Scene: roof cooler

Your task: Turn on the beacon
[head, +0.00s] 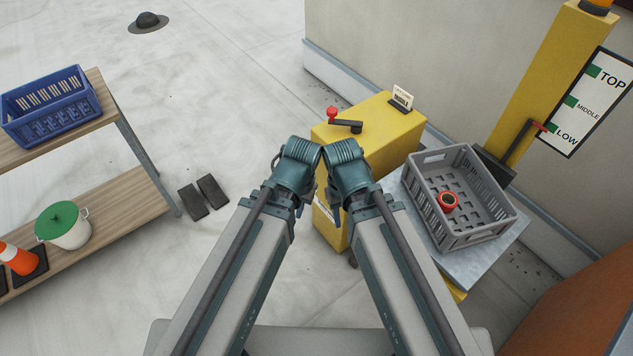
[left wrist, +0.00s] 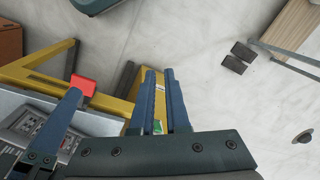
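The orange beacon (head: 597,4) is cut off at the top edge of the head view, on a yellow post (head: 545,75). A red-tipped lever (head: 526,137) sits low on the post, at the LOW mark of a sign (head: 590,102) reading TOP, MIDDLE, LOW. My left gripper (left wrist: 160,74) shows two blue fingers with a narrow gap and nothing between them. In the head view, both arms end close together in front of the yellow cabinet (head: 375,130), well left of the post. My right gripper (head: 335,197) is mostly hidden by its own wrist.
A black lever with a red knob (head: 333,113) and a small card (head: 402,96) are on the cabinet. A grey crate (head: 480,237) with a red ring (head: 447,202) stands to its right. A shelf (head: 95,235) with a blue crate (head: 60,105) is left; floor between is mostly clear.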

